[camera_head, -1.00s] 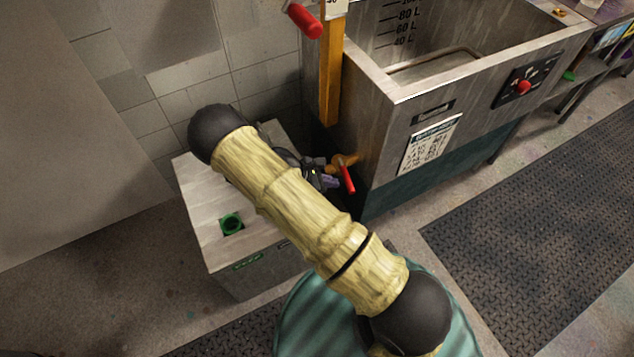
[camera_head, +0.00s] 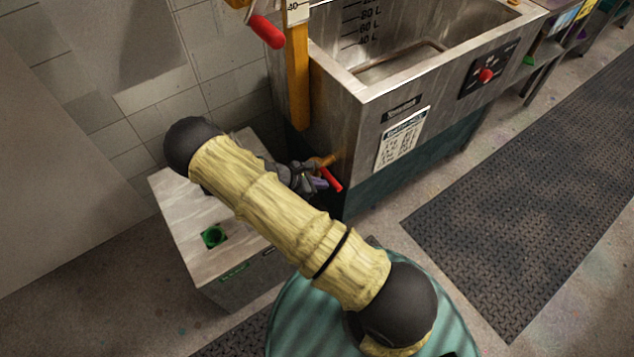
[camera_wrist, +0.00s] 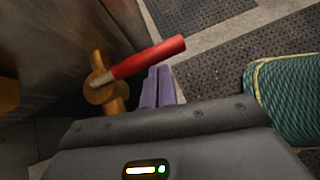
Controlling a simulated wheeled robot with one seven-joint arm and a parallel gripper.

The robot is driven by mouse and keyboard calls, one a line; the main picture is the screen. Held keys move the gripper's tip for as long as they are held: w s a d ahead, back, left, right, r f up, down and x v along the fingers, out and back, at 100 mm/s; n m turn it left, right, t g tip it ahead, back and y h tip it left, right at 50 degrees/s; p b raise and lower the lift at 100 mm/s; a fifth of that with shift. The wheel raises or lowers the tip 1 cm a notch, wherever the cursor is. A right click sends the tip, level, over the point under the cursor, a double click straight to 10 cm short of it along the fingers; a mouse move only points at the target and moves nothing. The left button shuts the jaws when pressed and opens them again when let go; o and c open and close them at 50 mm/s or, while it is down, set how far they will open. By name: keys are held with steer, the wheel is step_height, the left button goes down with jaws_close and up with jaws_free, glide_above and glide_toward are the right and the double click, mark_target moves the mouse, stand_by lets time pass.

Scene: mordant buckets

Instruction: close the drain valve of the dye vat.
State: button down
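The dye vat (camera_head: 352,135) is a grey metal tank at the upper middle of the head view. Its brass drain valve (camera_head: 319,162) is low on the vat's left side, with a red lever (camera_head: 331,179) pointing down and right. My arm partly hides the gripper in the head view.
A grey metal box (camera_head: 190,205) with a green-rimmed hole stands left of the vat. A yellow post (camera_head: 298,75) and another red handle (camera_head: 267,32) are above the valve. A dark mat (camera_head: 520,215) covers the floor at right. The vat has a red-knobbed control panel (camera_head: 488,75).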

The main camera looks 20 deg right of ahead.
steer(key=shift+s, duration=0.1)
steer(key=s+a+r, duration=0.1)
steer(key=a+r, duration=0.1)
steer(key=a, duration=0.3)
steer(key=s+a+r, duration=0.2)
steer(key=a+r, duration=0.1)
steer(key=a, duration=0.3)
steer(key=shift+s+r, duration=0.25)
steer(key=shift+r, duration=0.05)
